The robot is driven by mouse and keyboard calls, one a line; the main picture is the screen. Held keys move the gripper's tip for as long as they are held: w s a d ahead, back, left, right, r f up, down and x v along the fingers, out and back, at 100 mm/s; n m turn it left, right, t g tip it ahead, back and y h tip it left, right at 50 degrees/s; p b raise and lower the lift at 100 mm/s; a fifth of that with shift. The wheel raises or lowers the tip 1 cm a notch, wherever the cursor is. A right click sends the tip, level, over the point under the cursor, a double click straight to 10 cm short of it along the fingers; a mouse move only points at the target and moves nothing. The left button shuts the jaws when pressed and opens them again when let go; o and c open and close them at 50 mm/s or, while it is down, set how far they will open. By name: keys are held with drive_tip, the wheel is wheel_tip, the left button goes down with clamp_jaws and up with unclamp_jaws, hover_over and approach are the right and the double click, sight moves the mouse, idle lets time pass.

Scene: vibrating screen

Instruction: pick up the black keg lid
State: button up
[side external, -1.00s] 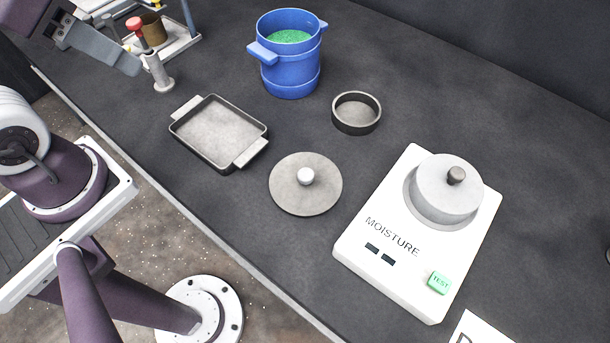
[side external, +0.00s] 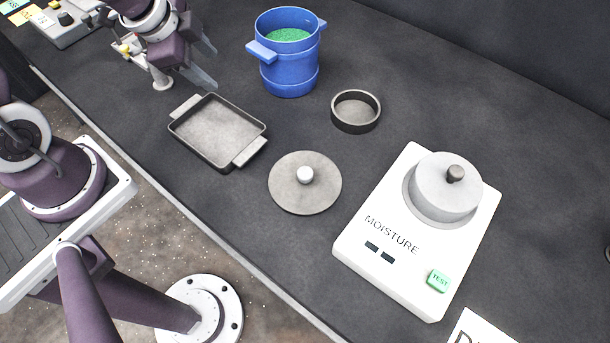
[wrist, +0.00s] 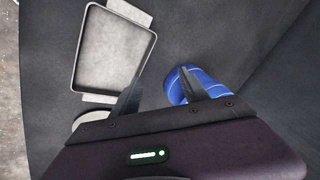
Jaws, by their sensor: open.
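The only loose keg-sized lid I see is a flat, dark grey disc (side external: 290,199) with a white knob, rather than plain black. It lies on the table between the shallow tray and the moisture tester. My gripper (side external: 210,68) is open and empty, in the air at the upper left, left of the blue keg (side external: 290,74) and well away from the lid. The keg is uncovered and holds green material. In the wrist view the open fingers (wrist: 160,92) show; a pale rounded edge (wrist: 90,117), perhaps the lid, is mostly hidden behind the gripper body.
A two-handled tray (side external: 217,134) lies between my gripper and the lid. A round dark dish (side external: 356,113) stands behind the lid. The white moisture tester (side external: 400,250), with its own knobbed cover (side external: 440,190), is to the right.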

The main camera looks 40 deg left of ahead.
sight(304, 172)
drive_tip(key=w+d+f+m+h, duration=0.1)
drive_tip(key=d+f+h, duration=0.1)
drive_tip(key=d, duration=0.1)
drive_tip(key=w+d+f+m+h, duration=0.1)
drive_tip(key=d+f+h, duration=0.1)
drive_tip(key=d, duration=0.1)
drive_tip(key=w+d+f+m+h, duration=0.1)
drive_tip(key=d+f+m+h, duration=0.1)
drive_tip(key=d+f, duration=0.1)
drive_tip(key=shift+w+t, duration=0.15)
drive_tip(key=shift+t, duration=0.25)
drive_tip(key=d, duration=0.1)
drive_tip(key=d+h, duration=0.1)
drive_tip(key=d+f+h, duration=0.1)
drive_tip(key=shift+s+d+m, duration=0.25)
drive_tip(key=shift+s+m, duration=0.1)
drive_tip(key=shift+m, duration=0.05)
drive_tip(key=s+d+h, duration=0.1)
drive_tip(key=s+d, duration=0.1)
drive_tip(key=s+d+h, duration=0.2)
drive_tip(key=s+d+n+g+h, duration=0.1)
drive_tip(key=s+h, duration=0.1)
drive_tip(key=shift+s+d+f, duration=0.15)
drive_tip(key=shift+d+f, duration=0.25)
drive_tip(key=x, duration=0.6)
drive_tip(key=shift+s+d+r, duration=0.1)
drive_tip(key=shift+d+r, duration=0.15)
drive_tip(key=shift+d, duration=0.2)
clamp_jaws()
